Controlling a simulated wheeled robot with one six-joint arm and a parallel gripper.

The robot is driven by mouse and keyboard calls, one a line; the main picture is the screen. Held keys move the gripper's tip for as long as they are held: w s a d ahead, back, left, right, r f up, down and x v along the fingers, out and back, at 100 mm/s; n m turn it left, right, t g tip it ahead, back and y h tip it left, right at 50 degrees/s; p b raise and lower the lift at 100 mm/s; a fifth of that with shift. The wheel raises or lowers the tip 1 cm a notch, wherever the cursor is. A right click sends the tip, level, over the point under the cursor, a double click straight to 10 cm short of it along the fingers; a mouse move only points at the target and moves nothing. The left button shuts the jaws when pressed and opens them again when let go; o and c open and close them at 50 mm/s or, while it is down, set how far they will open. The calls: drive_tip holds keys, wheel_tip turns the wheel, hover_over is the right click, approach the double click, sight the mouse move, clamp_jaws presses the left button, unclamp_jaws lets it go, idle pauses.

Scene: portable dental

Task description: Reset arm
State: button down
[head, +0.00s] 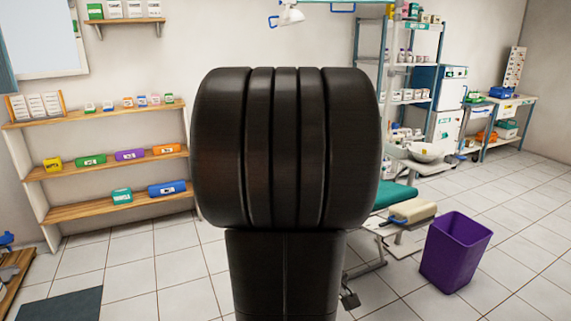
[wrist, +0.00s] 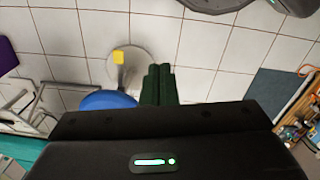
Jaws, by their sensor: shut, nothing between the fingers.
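My gripper (wrist: 159,85) shows in the wrist view as two dark fingers side by side, pressed together, with nothing between them. It hangs over the white tiled floor, apart from everything around it. A large dark rounded part of my own arm fills the middle of the head view and hides what stands behind it. My gripper does not show in the head view.
In the head view, a wooden shelf unit (head: 110,165) with coloured boxes stands left. A purple bin (head: 454,252) stands right, near a dental chair (head: 392,194). In the wrist view, a blue round thing (wrist: 107,101) and a yellow thing (wrist: 118,57) lie near the fingers.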

drive_tip(key=s+a+r+m+p, duration=0.1)
drive_tip(key=s+r+m+p, duration=0.2)
drive_tip(key=s+r, duration=0.2)
drive_tip(key=shift+s+m+p, duration=0.3)
drive_tip(key=shift+s+p, duration=0.1)
drive_tip(key=shift+s, duration=0.75)
